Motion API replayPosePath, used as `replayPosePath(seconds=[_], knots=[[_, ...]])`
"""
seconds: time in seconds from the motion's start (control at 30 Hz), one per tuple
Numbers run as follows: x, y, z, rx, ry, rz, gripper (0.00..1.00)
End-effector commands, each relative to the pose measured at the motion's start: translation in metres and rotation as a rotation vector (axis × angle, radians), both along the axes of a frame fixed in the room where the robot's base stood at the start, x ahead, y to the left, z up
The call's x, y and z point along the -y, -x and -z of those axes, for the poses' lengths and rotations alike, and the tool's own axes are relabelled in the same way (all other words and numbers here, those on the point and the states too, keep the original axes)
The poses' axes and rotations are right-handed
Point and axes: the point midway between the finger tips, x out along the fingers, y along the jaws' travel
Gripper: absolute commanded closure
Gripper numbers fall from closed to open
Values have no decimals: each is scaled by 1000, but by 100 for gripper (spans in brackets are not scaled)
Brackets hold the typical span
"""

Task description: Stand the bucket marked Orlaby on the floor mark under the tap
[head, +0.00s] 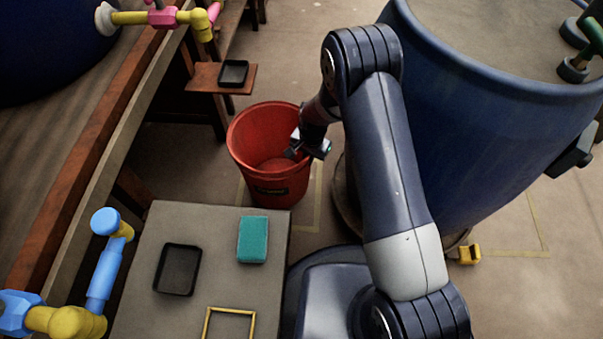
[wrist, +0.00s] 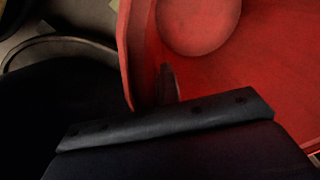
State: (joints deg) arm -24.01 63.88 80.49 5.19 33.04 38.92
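A red bucket (head: 240,157) is in the middle of the head view, upright or nearly so. A dark label (head: 272,189) is on its front, too small to read. Yellow floor lines (head: 318,190) show beside and below it; I cannot tell whether its base touches the floor. My gripper (head: 308,150) is at the bucket's right rim. In the wrist view the bucket's red inside (wrist: 230,60) fills the upper right, with one dark finger in front of it. The other finger is hidden, so its grip on the rim is unclear. A pink and yellow tap (head: 163,18) is at upper left.
A grey table (head: 215,225) in front holds a teal sponge (head: 252,240), a black tray (head: 177,270) and a yellow frame (head: 229,310). A blue and yellow tap (head: 103,275) is at left. A large blue vat (head: 480,120) stands close right. A small shelf (head: 203,77) is behind the bucket.

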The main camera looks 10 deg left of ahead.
Motion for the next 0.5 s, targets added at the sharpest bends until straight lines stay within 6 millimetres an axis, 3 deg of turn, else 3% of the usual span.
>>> replayPosePath(seconds=[0.07,0.4,0.5], knots=[[0,0,18,1,-1,1,100],[0,-1,57,2,-1,1,100],[0,-1,61,3,-2,1,100]])
